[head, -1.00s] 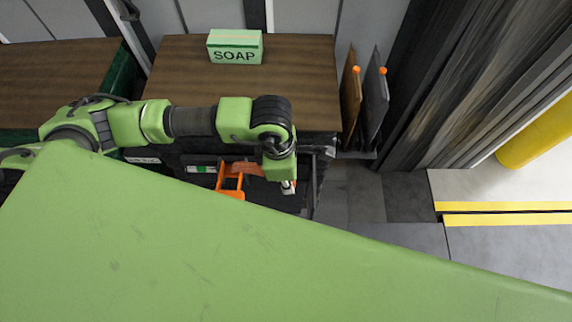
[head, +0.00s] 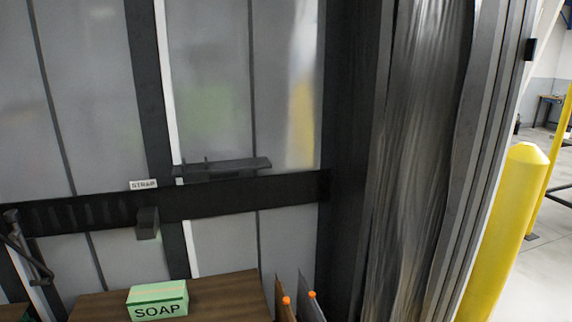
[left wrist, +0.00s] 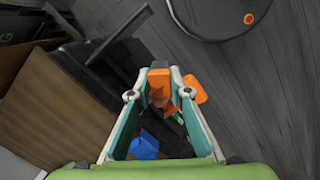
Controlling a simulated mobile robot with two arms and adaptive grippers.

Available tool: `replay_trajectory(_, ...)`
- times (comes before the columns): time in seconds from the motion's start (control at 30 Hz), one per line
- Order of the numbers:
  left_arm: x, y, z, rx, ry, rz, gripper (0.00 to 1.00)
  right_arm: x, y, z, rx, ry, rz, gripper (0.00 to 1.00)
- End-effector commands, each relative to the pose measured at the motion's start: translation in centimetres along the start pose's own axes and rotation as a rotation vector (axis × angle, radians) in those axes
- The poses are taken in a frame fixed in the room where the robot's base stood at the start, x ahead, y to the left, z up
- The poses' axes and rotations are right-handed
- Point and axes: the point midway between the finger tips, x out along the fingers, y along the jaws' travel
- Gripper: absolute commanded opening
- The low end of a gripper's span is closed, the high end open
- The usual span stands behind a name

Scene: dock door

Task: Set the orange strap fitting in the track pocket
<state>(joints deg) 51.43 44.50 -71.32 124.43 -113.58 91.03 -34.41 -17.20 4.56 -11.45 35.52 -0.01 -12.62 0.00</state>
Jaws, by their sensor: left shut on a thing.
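In the left wrist view my left gripper (left wrist: 161,92) is shut on the orange strap fitting (left wrist: 158,76), which sits between its fingertips; a second orange part shows just to the right, and I cannot tell whether it belongs to the fitting. In the head view a dark horizontal track (head: 230,197) crosses the wall. A white STRAP label (head: 143,184) sits at its upper edge. Below the label a dark box-like piece (head: 148,222), apparently the pocket, stands out from the track. Neither gripper shows in the head view.
A green SOAP box (head: 158,300) stands on the brown tabletop (head: 225,292). A small dark shelf (head: 222,168) juts out above the track. Upright boards with orange knobs (head: 312,294) stand right of the table. Below my gripper lie a blue object (left wrist: 143,145) and a green one.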

Motion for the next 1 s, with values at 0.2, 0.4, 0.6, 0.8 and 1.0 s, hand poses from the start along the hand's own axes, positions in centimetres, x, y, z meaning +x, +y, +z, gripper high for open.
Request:
replay_trajectory(0.2, -4.0, 0.5, -2.3, 0.372, 0.003, -0.040, 0.00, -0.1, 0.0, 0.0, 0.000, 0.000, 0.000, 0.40)
replay_trajectory(0.4, -8.0, 0.4, -3.9, 0.737, 0.004, -0.085, 0.00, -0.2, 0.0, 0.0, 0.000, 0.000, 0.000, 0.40)
replay_trajectory(0.6, -11.4, 0.0, -5.0, 1.049, 0.003, -0.125, 0.00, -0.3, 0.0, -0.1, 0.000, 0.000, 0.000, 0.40)
replay_trajectory(0.8, -13.1, -0.4, -5.4, 1.212, 0.002, -0.146, 0.00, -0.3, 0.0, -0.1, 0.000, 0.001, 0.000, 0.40)
replay_trajectory(1.0, -13.3, -0.5, -5.4, 1.243, -0.001, -0.150, 0.00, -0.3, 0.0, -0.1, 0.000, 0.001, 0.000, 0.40)
